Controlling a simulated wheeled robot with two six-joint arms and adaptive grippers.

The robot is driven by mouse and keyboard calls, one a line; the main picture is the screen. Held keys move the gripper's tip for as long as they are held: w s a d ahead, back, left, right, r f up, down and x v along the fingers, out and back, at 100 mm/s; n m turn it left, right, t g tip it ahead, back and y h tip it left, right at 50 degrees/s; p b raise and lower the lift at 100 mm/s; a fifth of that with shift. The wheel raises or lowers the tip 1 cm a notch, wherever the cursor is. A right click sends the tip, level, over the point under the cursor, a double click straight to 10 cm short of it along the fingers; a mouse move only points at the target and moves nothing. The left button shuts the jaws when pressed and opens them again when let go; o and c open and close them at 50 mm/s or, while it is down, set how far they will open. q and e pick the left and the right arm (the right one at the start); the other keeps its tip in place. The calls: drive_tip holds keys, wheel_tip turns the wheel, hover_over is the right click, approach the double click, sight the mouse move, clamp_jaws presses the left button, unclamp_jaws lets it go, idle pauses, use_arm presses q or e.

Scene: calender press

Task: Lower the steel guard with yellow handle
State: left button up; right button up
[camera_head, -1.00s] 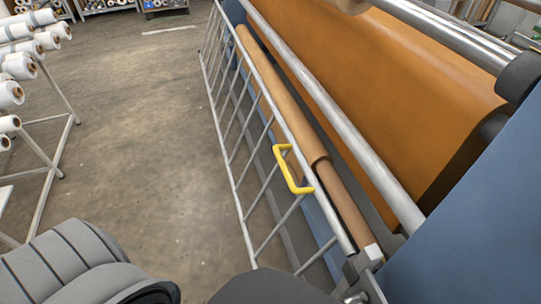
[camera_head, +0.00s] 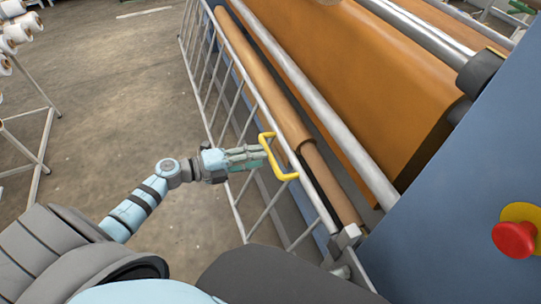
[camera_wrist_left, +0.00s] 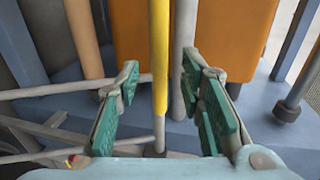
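The steel guard (camera_head: 222,112) is a grey barred frame standing along the front of the press. Its yellow handle (camera_head: 281,172) sticks out from the guard's top rail near the right end. My left gripper (camera_head: 262,157) is at the handle, reaching in from the left. In the left wrist view the yellow handle (camera_wrist_left: 160,60) runs upright between the two green-padded fingers (camera_wrist_left: 158,95). The fingers are open, with a gap on both sides of the handle. My right gripper is not in view.
The blue press side panel (camera_head: 460,200) carries a red emergency button (camera_head: 514,240) at the right. Orange sheet (camera_head: 340,75) and rollers lie behind the guard. A rack of white rolls (camera_head: 20,32) stands at the far left. The floor (camera_head: 110,110) left of the guard is clear.

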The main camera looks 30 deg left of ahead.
sight(270, 155)
use_arm(q)
drive_tip(key=x, duration=0.5)
drive_tip(key=shift+s, duration=0.1)
drive_tip(key=shift+c, duration=0.6)
clamp_jaws()
drive_tip(key=shift+f, duration=0.1)
